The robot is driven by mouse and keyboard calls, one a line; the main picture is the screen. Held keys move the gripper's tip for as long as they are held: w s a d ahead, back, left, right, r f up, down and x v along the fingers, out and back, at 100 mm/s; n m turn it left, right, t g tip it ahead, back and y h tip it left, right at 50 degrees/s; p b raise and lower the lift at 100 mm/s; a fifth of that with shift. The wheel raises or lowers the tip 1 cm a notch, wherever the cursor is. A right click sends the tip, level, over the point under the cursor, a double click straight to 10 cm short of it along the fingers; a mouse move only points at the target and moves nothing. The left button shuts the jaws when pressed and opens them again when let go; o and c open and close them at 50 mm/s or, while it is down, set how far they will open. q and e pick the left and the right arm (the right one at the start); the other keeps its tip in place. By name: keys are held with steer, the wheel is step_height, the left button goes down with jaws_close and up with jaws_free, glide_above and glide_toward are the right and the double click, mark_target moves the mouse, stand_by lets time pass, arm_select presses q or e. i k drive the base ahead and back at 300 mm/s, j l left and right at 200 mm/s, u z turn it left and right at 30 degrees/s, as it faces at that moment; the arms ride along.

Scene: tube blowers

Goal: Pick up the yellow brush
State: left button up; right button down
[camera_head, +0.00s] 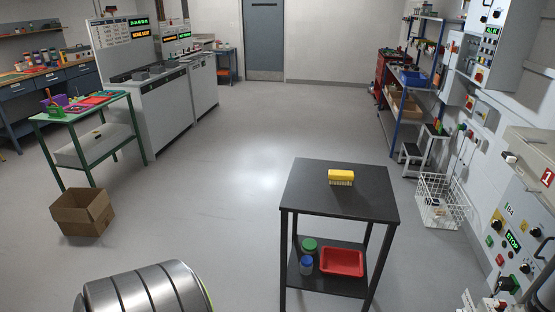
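The yellow brush (341,177) lies on the top of a small black table (305,199) in the camera_head view. It has a yellow back on top and pale bristles below, and sits towards the table's far right part. Nothing touches it apart from the tabletop. Neither of my grippers shows in this view.
The table's lower shelf (318,279) holds a red tray (342,262), a green-lidded jar (309,246) and a blue jar (306,265). A white wire basket (441,203) and control cabinets stand at right. A cardboard box (83,213) lies left. Open floor spreads between.

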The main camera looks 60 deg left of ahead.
mark_target(345, 178)
steer(key=u, duration=1.3)
steer(key=z, duration=2.15)
steer(key=u, duration=2.15)
steer(key=i+j, duration=0.4)
steer(key=i, duration=0.2)
steer(key=i+j, duration=0.4)
steer(key=i, duration=0.2)
steer(key=i+j+z, duration=0.1)
steer(key=i+j, duration=0.3)
steer(key=i, duration=0.2)
